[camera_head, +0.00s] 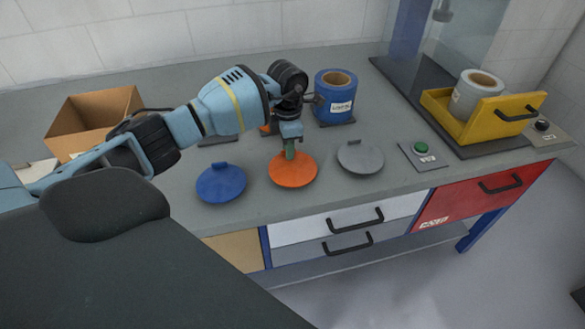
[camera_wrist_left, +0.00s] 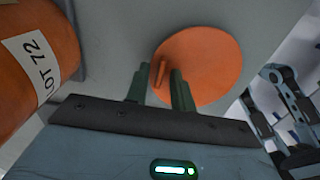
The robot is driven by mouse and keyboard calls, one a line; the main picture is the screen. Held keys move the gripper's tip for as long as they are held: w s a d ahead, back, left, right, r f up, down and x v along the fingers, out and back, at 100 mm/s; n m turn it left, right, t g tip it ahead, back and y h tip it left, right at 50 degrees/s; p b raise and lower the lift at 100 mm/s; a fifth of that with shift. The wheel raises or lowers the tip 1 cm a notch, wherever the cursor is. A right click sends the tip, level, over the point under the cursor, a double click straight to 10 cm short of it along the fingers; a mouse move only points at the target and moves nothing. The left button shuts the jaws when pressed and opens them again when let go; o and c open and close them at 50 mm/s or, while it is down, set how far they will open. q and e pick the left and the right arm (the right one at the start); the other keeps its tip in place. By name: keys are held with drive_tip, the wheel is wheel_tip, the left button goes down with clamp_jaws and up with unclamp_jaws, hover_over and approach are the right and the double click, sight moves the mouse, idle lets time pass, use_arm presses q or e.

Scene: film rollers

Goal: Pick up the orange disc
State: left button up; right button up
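The orange disc (camera_head: 293,171) lies flat on the grey bench top, between a blue disc and a grey disc. In the left wrist view the disc (camera_wrist_left: 212,62) shows with its upright handle tab (camera_wrist_left: 160,75). My left gripper (camera_head: 289,155) is directly above the disc, pointing down. Its two green fingers (camera_wrist_left: 159,72) stand on either side of the tab, with small gaps seeming to show, so it looks open. The disc rests on the bench.
The blue disc (camera_head: 221,184) and grey disc (camera_head: 360,156) lie close on either side. An orange roller (camera_wrist_left: 35,60) labelled LOT 72 is close to my left gripper. A blue roller (camera_head: 335,105) stands behind. A cardboard box (camera_head: 95,108) and a yellow tray (camera_head: 490,122) stand farther off.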

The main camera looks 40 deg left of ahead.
use_arm(q)
clamp_jaws()
drive_tip(key=shift+r, duration=0.55)
drive_tip(key=shift+s+d+r, duration=0.1)
drive_tip(key=shift+s+r, duration=0.15)
drive_tip(key=shift+r, duration=0.4)
drive_tip(key=shift+s+r, duration=0.2)
drive_tip(key=shift+r, duration=0.4)
drive_tip(key=s+d, duration=0.1)
drive_tip(key=s, duration=0.6)
drive_tip(key=s+d+r, duration=0.1)
drive_tip(key=s+d, duration=0.1)
drive_tip(key=s, duration=0.5)
drive_tip(key=shift+s+d+r, duration=0.2)
drive_tip(key=shift+s+d, duration=0.05)
drive_tip(key=shift+s, duration=0.1)
